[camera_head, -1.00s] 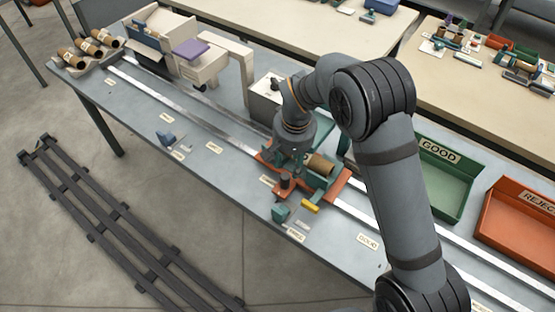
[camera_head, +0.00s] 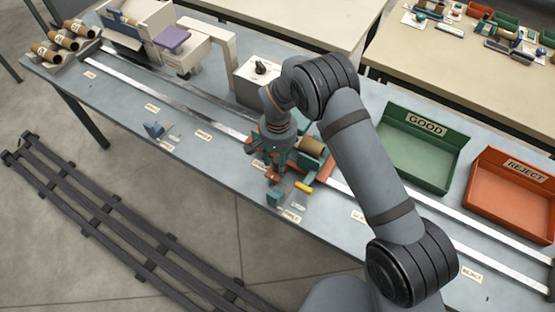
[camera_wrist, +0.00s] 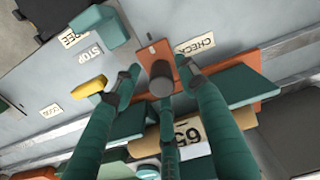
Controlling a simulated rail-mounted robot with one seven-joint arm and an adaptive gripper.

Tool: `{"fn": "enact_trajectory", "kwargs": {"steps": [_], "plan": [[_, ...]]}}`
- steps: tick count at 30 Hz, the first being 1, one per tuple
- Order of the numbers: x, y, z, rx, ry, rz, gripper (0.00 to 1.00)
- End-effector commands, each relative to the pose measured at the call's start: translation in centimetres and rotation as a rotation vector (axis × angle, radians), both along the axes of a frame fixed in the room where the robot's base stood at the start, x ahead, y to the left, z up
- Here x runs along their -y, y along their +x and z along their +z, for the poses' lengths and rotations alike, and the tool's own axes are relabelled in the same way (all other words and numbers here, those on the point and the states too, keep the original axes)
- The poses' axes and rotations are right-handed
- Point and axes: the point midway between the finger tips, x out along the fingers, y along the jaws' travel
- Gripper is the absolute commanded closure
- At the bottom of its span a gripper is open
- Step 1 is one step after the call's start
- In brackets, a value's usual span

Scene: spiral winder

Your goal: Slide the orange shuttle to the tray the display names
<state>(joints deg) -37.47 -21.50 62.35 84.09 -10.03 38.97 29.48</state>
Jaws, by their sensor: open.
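The orange shuttle (camera_head: 322,167) sits on the rails at mid-bench, carrying a brown tube (camera_head: 311,146) between teal holders. In the wrist view the shuttle's orange plate (camera_wrist: 262,85) shows, with a dark round post (camera_wrist: 160,80) on its near tab. My gripper (camera_wrist: 156,78) is open, its teal fingers spread around the post; I cannot tell whether they touch it. In the head view my gripper (camera_head: 272,168) is low over the shuttle's near side. The green GOOD tray (camera_head: 412,150) and orange REJECT tray (camera_head: 510,195) stand right. No readable display shows.
The metal rails (camera_head: 215,125) run along the bench on both sides of the shuttle. A yellow piece (camera_head: 304,187) and a teal block (camera_head: 274,199) lie near the front edge, beside the STOP label (camera_wrist: 90,52). A grey box with a knob (camera_head: 258,85) stands behind.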

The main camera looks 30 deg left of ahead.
Motion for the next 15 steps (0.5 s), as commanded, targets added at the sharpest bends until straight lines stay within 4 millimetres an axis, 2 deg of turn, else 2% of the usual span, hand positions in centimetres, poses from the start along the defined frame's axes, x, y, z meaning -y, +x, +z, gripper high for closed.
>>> {"fn": "enact_trajectory", "kwargs": {"steps": [11,15], "plan": [[-0.05,-0.14,-0.79,0.001,0.001,0.002,0.57],[-0.04,-0.14,-0.78,0.001,0.0,0.002,0.65]]}}
